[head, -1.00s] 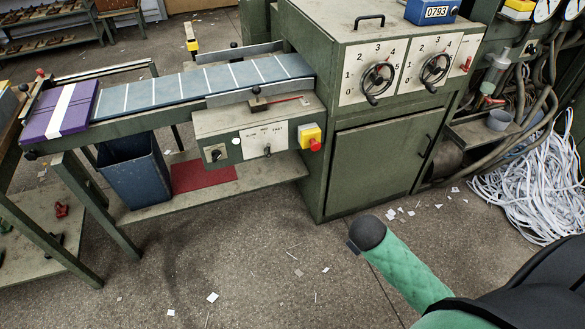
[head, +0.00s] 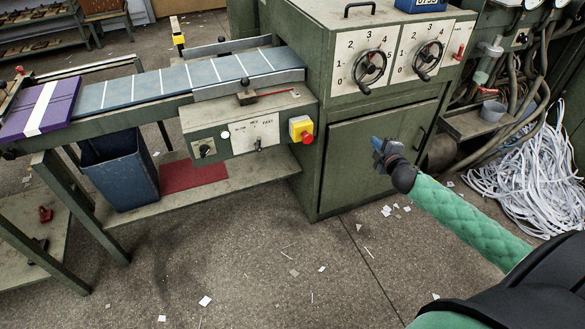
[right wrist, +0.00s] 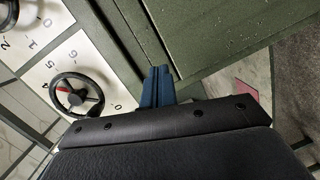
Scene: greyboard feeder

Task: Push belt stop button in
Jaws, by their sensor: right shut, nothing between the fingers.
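The belt stop button (head: 308,137) is a red round button on a yellow box at the right end of the green control panel (head: 222,118), under the conveyor belt. My right gripper (head: 378,146) is in front of the green cabinet door, to the right of the button and clearly apart from it. Its blue fingers are together and empty; they also show in the right wrist view (right wrist: 158,86). The button does not show in the right wrist view. My left gripper is not in view.
The green machine cabinet (head: 375,160) with two handwheels stands behind my right gripper. A blue bin (head: 122,172) and a red mat (head: 193,177) are under the conveyor (head: 160,85). White paper strips (head: 515,170) lie at the right. The floor in front is open.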

